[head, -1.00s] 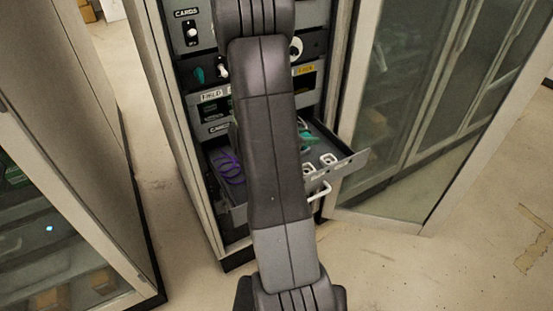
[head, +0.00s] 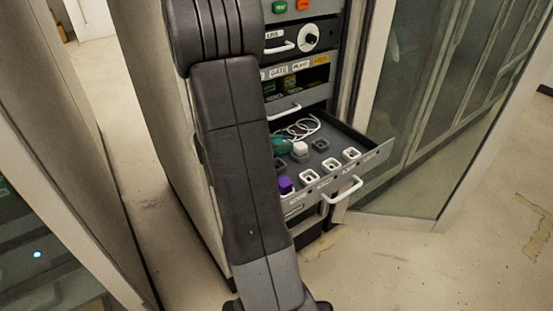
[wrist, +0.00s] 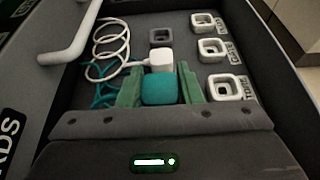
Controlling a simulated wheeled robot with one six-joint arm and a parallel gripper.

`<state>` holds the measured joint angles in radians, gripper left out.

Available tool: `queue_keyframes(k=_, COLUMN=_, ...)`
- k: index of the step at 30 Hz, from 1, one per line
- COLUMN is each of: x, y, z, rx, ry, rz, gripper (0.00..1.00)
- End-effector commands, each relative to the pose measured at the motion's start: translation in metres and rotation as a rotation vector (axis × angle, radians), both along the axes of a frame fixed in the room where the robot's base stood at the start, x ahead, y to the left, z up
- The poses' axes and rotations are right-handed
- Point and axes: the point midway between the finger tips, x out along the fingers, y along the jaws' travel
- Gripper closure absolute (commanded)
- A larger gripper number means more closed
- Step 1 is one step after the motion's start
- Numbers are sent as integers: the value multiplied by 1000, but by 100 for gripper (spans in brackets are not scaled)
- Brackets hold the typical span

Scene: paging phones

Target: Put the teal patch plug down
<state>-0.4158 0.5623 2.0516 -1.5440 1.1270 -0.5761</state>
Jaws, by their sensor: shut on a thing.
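The teal patch plug (wrist: 161,89) is between the two green fingers of my gripper (wrist: 160,88) in the wrist view. The fingers are shut on its sides. Teal cord (wrist: 105,92) lies to its left. It is over the open drawer (wrist: 190,20); I cannot tell whether it touches the drawer floor. In the head view, a bit of teal (head: 281,147) shows beside my arm, which hides most of my gripper. A white plug (wrist: 160,58) with a coiled white cord (wrist: 97,52) stands just beyond the teal plug, very close to it.
White square sockets (wrist: 224,88) with labels line the drawer's front side. A dark grey socket (wrist: 161,37) sits beyond the white plug. A purple plug (head: 285,185) is near the drawer front in the head view. A glass cabinet door (head: 415,90) stands open at right.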

Motion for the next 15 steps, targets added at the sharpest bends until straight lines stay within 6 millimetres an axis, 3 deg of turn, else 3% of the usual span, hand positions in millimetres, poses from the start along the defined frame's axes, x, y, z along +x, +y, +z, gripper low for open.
queue_keyframes(k=9, x=0, y=-1, z=-39, rx=-2, ry=3, rz=-1, gripper=91)
queue_keyframes(k=15, x=0, y=0, z=-44, rx=0, ry=-1, rz=0, gripper=91)
